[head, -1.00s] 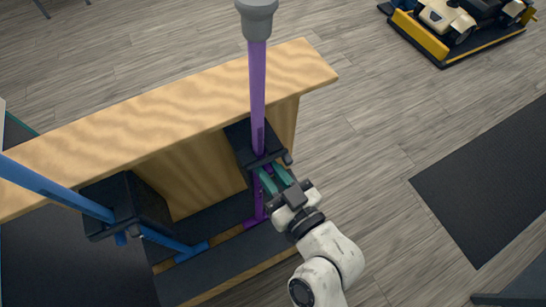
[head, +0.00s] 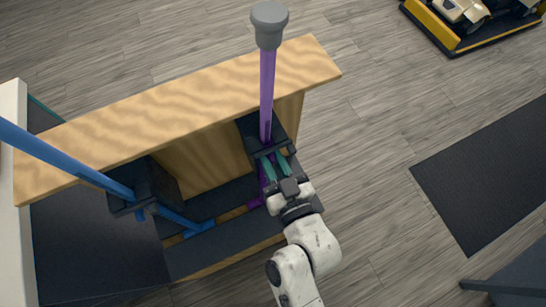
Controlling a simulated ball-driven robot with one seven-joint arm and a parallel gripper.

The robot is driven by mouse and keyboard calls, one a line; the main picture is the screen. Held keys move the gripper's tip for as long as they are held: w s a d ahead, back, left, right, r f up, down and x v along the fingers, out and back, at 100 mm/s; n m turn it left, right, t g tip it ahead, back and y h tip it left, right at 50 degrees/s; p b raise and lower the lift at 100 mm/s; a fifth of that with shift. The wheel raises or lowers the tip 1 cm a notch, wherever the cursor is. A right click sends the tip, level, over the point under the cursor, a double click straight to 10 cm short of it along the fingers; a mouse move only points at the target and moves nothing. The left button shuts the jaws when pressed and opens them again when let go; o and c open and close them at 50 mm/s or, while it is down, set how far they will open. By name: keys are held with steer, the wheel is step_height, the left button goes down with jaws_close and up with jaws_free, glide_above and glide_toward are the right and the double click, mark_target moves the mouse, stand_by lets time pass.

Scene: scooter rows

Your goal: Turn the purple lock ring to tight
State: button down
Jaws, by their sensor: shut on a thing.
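A purple pole (head: 267,95) with a grey cap (head: 269,22) stands through a black holder (head: 257,134) at the right end of a wooden rack. My gripper (head: 274,163) is at the near side of this holder, its teal fingers around the pole's lower part. It is shut on the purple lock ring, which the fingers and holder hide almost wholly. I cannot read the ring's turn or any mark on it.
The wooden rack (head: 110,115) fills the left and middle. A blue pole (head: 70,165) leans through a second black holder (head: 157,180) left of my gripper. A dark mat (head: 490,175) lies on the open floor at right. A yellow-edged vehicle (head: 440,30) is at top right.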

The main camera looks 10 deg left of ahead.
steer(key=c, duration=1.1)
jaws_free()
steer(key=shift+s, duration=0.1)
steer(key=shift+b+v, duration=1.4)
steer(key=shift+v, duration=3.95)
